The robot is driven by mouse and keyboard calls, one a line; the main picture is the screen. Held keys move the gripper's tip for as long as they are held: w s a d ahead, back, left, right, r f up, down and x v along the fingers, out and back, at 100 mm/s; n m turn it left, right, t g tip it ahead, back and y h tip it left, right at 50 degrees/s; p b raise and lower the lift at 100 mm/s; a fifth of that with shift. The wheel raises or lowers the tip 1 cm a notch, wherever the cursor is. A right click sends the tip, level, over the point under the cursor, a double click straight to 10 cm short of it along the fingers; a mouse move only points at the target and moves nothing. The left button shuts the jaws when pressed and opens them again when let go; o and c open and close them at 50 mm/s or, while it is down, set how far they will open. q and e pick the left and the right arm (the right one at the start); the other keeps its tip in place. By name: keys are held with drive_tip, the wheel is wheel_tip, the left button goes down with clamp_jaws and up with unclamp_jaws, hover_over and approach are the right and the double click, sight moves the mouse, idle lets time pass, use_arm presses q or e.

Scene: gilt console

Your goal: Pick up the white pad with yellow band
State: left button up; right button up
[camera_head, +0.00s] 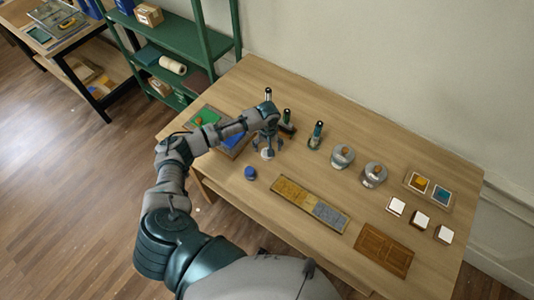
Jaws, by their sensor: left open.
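My left gripper (267,148) is open, pointing down over the left part of the wooden table. A small white round thing (267,155) shows between or just below its fingertips; I cannot tell whether they touch it. No yellow band can be made out on it at this size. Three white-topped blocks (396,205) (421,218) (444,234) stand in a slanting row at the right of the table, away from the gripper. Their sides look brownish, and no yellow band is clear on them. My right gripper is out of view.
A blue round piece (250,173) stands near the gripper. Dark bottles (316,136) and two grey jars (342,157) (374,174) stand behind and right. A gold-and-grey panel (310,204), brown board (385,249) and card tray (428,190) lie rightward. My arm partly covers a green-and-blue tray (207,116).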

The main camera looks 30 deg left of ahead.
use_arm(q)
drive_tip(key=f, duration=0.1)
drive_tip(key=d+f, duration=0.1)
drive_tip(key=shift+s+f, duration=0.1)
drive_tip(key=shift+f, duration=0.55)
drive_tip(key=shift+a+f, duration=0.25)
drive_tip(key=shift+a, duration=0.35)
drive_tip(key=shift+c, duration=0.3)
drive_tip(key=shift+a, duration=0.3)
drive_tip(key=c, duration=0.8)
drive_tip(key=shift+d, duration=0.1)
drive_tip(key=shift+c, duration=0.9)
drive_tip(key=shift+d, duration=0.35)
drive_tip(key=shift+d+r, duration=0.25)
drive_tip(key=shift+r, duration=0.05)
drive_tip(key=r, duration=0.5)
drive_tip(key=a+r, duration=0.1)
drive_tip(key=r, duration=0.2)
drive_tip(key=shift+r, duration=0.6)
drive_tip(key=shift+d+r, duration=0.2)
drive_tip(key=shift+o, duration=0.8)
drive_tip(key=shift+d, duration=0.2)
drive_tip(key=shift+c, duration=1.2)
drive_tip(key=shift+a, duration=0.1)
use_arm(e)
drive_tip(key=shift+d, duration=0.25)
